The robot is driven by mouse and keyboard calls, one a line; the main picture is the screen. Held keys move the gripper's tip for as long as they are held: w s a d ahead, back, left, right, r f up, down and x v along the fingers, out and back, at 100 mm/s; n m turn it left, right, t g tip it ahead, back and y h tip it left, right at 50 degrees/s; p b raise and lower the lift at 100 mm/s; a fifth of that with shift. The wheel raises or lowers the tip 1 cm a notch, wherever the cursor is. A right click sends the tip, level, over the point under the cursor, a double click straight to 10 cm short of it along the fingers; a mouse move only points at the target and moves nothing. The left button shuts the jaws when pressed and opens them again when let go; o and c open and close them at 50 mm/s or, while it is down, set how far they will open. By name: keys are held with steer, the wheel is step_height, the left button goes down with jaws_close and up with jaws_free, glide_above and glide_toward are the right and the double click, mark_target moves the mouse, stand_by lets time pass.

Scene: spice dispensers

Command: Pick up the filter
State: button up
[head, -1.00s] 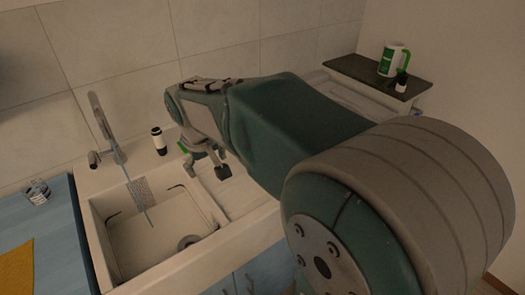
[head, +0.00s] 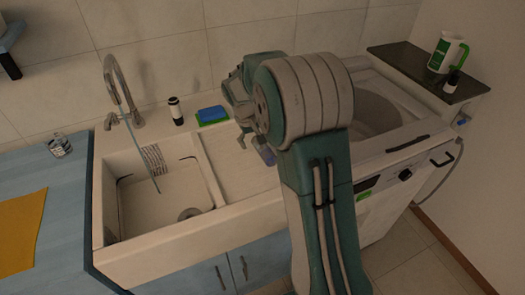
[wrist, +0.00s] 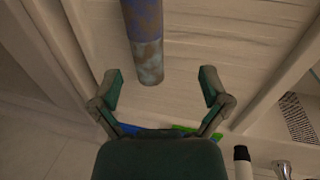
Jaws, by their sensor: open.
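A worn blue-and-grey cylinder (wrist: 146,35), likely the filter, lies on the pale drainboard and runs out of the top of the wrist view. Its near end is just ahead of the gap between my fingertips, a little left of centre. In the head view a small purplish piece of it (head: 266,154) shows beside my arm, and the rest is hidden. My gripper (wrist: 161,86) is open and empty, its two green-padded fingers spread wide. In the head view my gripper (head: 246,140) is over the drainboard, partly hidden by my arm.
A blue sponge (head: 211,113) on a green pad and a dark-and-white bottle (head: 176,111) stand behind the drainboard. The sink basin (head: 160,205) and tap (head: 118,85) are left. A washing machine (head: 408,150) and dark shelf (head: 430,75) with a green-white jug (head: 446,52) are right.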

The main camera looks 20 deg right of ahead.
mark_target(261, 148)
steer(key=d+f, duration=0.2)
steer(key=f, duration=0.1)
steer(key=d+f, duration=0.1)
steer(key=f, duration=0.1)
steer(key=shift+w+d, duration=0.2)
steer(key=shift+d, duration=0.1)
steer(key=shift+f, duration=0.35)
steer(key=shift+a, duration=0.6)
steer(key=shift+c, duration=0.3)
steer(key=shift+d, duration=0.2)
steer(key=c, duration=1)
steer(key=shift+d, duration=0.2)
steer(key=shift+c, duration=1)
